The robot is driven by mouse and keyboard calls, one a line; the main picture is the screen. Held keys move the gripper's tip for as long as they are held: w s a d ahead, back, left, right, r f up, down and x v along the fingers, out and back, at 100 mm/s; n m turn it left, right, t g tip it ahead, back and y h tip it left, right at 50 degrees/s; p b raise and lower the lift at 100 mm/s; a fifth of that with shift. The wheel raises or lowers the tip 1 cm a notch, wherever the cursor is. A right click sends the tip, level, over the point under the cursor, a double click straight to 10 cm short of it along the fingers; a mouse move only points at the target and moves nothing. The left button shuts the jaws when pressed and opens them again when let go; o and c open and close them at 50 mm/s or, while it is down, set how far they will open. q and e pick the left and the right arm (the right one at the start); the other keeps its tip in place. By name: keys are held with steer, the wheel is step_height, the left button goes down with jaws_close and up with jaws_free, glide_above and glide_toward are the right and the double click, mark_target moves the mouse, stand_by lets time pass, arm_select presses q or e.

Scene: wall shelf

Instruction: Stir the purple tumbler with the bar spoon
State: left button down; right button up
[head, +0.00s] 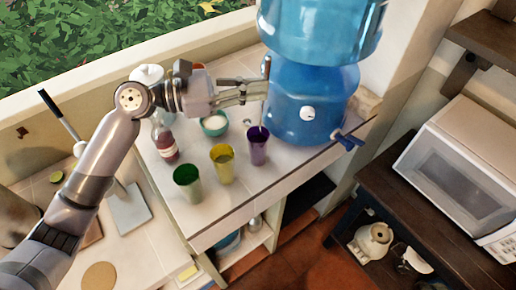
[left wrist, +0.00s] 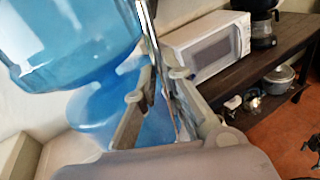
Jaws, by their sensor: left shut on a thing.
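The purple tumbler (head: 258,146) stands upright on the white counter, to the right of the yellow tumbler (head: 222,164) and the green tumbler (head: 188,183). My left gripper (head: 265,84) is above it, close to the blue water dispenser. It is shut on the bar spoon (head: 266,66), a thin metal rod that stands roughly upright in the fingers. The spoon also shows between the fingers in the left wrist view (left wrist: 149,22). Its lower part seems to reach down toward the purple tumbler's mouth; I cannot tell how deep. My right gripper is not in view.
The blue water dispenser (head: 305,105) stands right behind the tumbler. A red bottle (head: 164,138) and a teal bowl with white contents (head: 214,124) stand to the left. A microwave (head: 455,165) is on the right. The counter's front edge is clear.

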arm_select(q)
step_height(320, 180, up, 5)
stand_by(0.8)
stand_by(0.4)
